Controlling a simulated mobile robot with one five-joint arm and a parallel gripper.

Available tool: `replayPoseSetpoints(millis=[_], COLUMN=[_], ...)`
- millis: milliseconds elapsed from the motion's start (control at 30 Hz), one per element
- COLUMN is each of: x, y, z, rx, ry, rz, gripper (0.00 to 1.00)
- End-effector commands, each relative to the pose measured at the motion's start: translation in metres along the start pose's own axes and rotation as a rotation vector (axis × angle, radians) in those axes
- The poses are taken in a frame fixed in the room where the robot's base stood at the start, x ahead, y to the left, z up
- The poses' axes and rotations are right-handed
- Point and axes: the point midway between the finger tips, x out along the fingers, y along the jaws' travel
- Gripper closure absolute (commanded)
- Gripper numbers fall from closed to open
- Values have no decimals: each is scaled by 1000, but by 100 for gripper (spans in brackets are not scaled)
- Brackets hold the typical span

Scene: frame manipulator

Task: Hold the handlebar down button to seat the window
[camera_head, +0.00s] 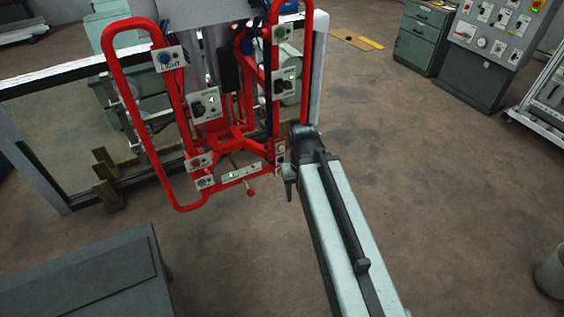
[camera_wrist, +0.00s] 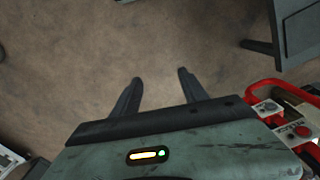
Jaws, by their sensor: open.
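The red manipulator handlebar (camera_head: 112,70) fills the upper middle of the head view. It carries several plates with buttons and switches, including a LIGHT plate (camera_head: 168,59) with a blue button. I cannot read which one is the down button. The window frame (camera_head: 45,78) stands upright behind the handlebar. My gripper (camera_head: 289,188) is beside the lower right of the handlebar, its fingers partly hidden by my wrist. In the wrist view my gripper (camera_wrist: 160,82) is open and empty over bare floor. The handlebar's red tube and button plates (camera_wrist: 300,132) lie right of it, apart from the fingers.
Wooden blocks (camera_head: 107,190) stand on the floor by the window frame. A grey-green cabinet (camera_head: 85,280) is at the lower left. A control console (camera_head: 490,45) and drawer unit (camera_head: 424,35) are at the upper right.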

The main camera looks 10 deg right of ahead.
Motion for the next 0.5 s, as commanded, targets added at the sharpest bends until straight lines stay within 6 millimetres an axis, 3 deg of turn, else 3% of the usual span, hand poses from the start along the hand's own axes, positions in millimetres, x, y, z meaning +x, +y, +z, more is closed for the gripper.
replayPoseSetpoints(millis=[33,200,500], x=[0,0,0], y=[0,0,0], z=[0,0,0], rx=[0,0,0], ry=[0,0,0], rz=[0,0,0], gripper=[54,100,100])
